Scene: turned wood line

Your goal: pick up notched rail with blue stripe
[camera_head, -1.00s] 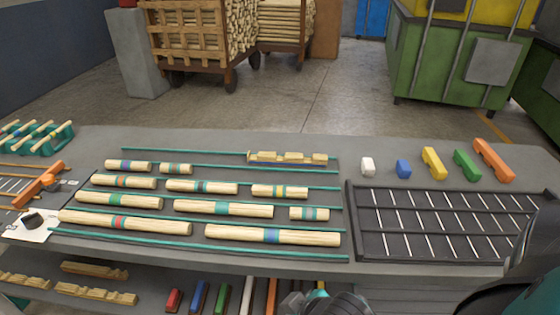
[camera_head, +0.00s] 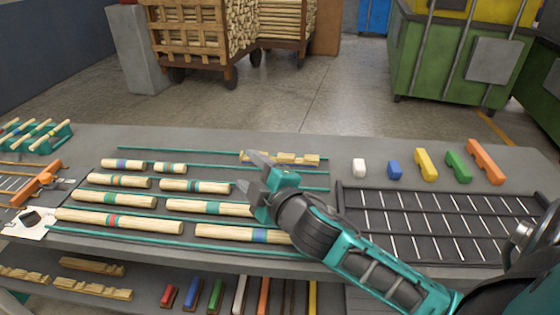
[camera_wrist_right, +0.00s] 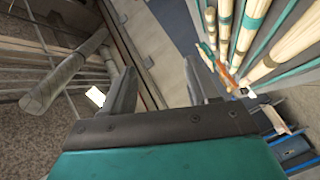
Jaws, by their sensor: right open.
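A pale notched rail (camera_head: 300,160) lies at the back of the table, among the green strips. My right gripper covers part of it, and I cannot make out a blue stripe on it. More notched rails (camera_head: 92,290) lie on the lower shelf at the left, with no stripe that I can make out. My right gripper (camera_head: 250,174) is open and empty, above the striped round rods and near the back rail. Its two fingers also show apart in the right wrist view (camera_wrist_right: 160,88), where I cannot pick out the notched rail. My left gripper is not in view.
Striped round rods (camera_head: 120,221) lie in rows between green strips. A black divided tray (camera_head: 340,215) is at the right, with coloured blocks (camera_head: 426,164) behind it. An orange tool (camera_head: 38,184) and a green rack (camera_head: 62,138) are at the left. Coloured bars (camera_head: 215,295) sit below.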

